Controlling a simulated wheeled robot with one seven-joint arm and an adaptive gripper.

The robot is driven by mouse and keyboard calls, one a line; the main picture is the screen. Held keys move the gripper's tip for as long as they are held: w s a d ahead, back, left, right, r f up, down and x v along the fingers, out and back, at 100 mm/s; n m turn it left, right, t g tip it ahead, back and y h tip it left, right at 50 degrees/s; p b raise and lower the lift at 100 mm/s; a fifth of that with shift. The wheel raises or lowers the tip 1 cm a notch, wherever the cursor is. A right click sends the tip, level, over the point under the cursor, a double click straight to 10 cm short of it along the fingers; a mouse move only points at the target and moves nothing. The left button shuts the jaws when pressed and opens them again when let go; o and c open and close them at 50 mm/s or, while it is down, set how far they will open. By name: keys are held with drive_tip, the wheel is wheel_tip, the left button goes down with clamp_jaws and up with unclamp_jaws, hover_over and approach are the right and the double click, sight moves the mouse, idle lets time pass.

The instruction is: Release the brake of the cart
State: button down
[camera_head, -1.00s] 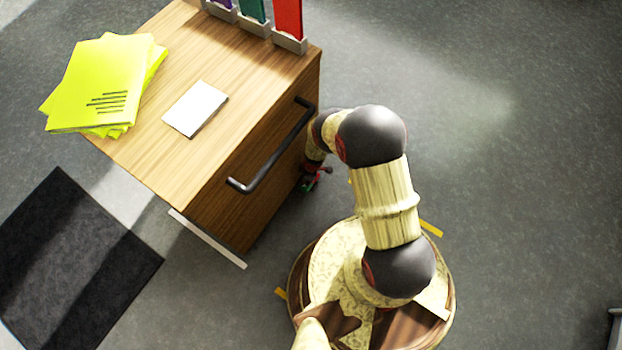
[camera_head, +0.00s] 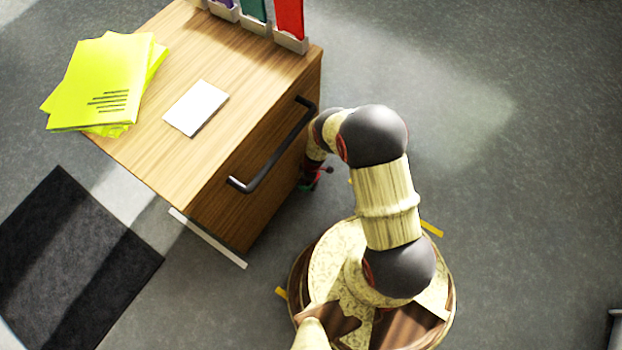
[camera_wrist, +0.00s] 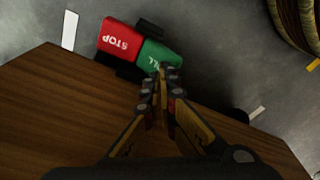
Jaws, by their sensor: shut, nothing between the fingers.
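The cart (camera_head: 240,190) is a wooden box with a dark bar handle (camera_head: 275,150) on its side. In the wrist view, the brake pedal has a red half marked STOP (camera_wrist: 119,40) and a green half (camera_wrist: 157,60) whose lettering is partly hidden and ends in "LL". My gripper (camera_wrist: 168,72) is shut and empty, its fingertips at the lower right part of the green half. I cannot tell whether they touch it. In the head view, my gripper is low beside the cart and mostly hidden behind my arm, with small red and green bits there.
Yellow papers (camera_head: 95,85), a white card (camera_head: 195,107) and upright file holders (camera_head: 290,40) rest on the cart top. A dark mat (camera_head: 70,260) lies on the floor at left.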

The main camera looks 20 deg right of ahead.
drive_tip(key=shift+f, duration=1.7)
idle(1.1)
drive_tip(key=shift+r+p, duration=2.5)
drive_tip(key=shift+r, duration=1.05)
